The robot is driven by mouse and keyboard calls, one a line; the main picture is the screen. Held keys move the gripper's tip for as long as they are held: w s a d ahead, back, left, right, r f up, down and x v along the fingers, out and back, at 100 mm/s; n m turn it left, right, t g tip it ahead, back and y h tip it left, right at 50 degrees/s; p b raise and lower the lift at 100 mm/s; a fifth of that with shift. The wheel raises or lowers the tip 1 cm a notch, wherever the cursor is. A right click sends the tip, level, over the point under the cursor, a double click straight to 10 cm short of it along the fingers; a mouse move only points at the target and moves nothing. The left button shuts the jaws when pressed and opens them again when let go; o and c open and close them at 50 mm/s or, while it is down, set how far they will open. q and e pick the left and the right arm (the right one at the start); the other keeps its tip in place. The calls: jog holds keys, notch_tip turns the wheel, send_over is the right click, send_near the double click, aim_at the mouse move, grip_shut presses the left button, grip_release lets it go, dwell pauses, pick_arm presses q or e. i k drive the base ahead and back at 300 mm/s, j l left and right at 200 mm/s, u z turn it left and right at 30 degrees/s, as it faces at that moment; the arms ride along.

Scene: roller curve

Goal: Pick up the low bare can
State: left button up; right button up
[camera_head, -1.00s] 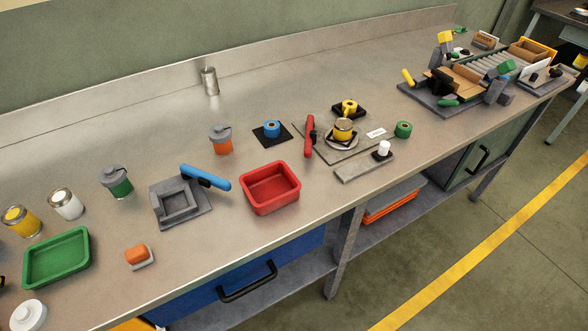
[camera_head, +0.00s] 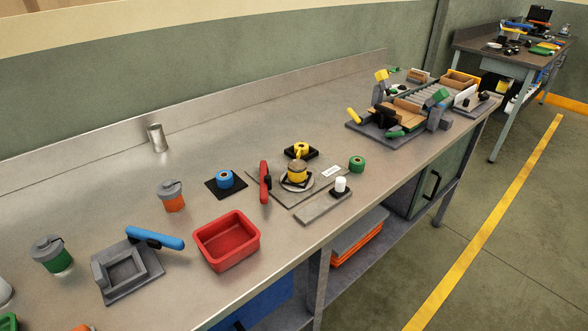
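A bare silver metal can (camera_head: 157,138) stands upright on the steel workbench (camera_head: 300,115), near its raised back edge at the left. It is the only plain metal can in view, so I cannot compare its height with another. Nothing touches it. Neither of my grippers shows in the head view.
In front of the can are an orange jar (camera_head: 172,197), a green jar (camera_head: 52,256), a grey fixture with a blue handle (camera_head: 127,270) and a red tray (camera_head: 227,241). The bench around the can is clear.

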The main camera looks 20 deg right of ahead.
aim_at(296, 168)
jog(key=l, duration=0.65)
jog(key=i+l+u, duration=0.1)
jog(key=l, duration=0.55)
